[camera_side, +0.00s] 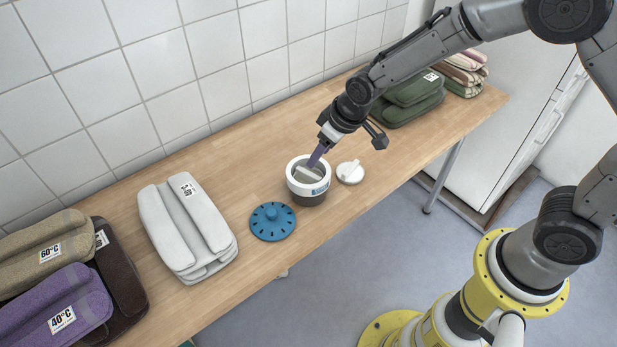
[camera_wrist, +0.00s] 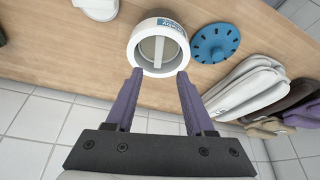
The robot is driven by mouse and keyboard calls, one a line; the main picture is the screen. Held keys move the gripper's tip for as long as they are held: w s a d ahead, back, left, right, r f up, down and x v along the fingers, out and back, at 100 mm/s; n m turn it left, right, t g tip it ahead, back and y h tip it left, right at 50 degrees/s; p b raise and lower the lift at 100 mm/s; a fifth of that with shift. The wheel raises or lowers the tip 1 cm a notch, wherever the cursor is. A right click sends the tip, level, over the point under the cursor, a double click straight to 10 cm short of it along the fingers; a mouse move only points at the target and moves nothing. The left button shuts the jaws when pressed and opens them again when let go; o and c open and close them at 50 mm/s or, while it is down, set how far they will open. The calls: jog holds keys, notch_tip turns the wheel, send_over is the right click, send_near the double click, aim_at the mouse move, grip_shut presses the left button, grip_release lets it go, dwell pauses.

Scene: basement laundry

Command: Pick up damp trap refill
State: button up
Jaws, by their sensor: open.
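A round white tub with a dark grey lower part (camera_side: 308,193) stands upright on the wooden bench. A grey-beige disc with a raised bar (camera_side: 309,174) sits inside it; it also shows in the wrist view (camera_wrist: 153,47). A separate white disc with a raised bar (camera_side: 350,173) lies just right of the tub and shows at the top left of the wrist view (camera_wrist: 97,8). Which disc is the refill I cannot tell. My gripper (camera_side: 316,159) is over the tub's mouth, its purple fingers (camera_wrist: 159,73) apart and empty, at the near rim in the wrist view.
A blue slotted lid with a knob (camera_side: 272,221) lies left of the tub. Folded white towels (camera_side: 185,225) are farther left, beside brown and purple stacks. Green towels (camera_side: 410,98) lie behind my arm. The tiled wall (camera_side: 170,80) runs along the bench's back.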

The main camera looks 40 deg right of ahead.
aim_at(308, 172)
jog(key=x, duration=0.8)
jog(key=shift+w+d+f, duration=0.1)
jog(key=shift+w+f, duration=0.05)
jog(key=shift+f, duration=0.25)
grip_shut()
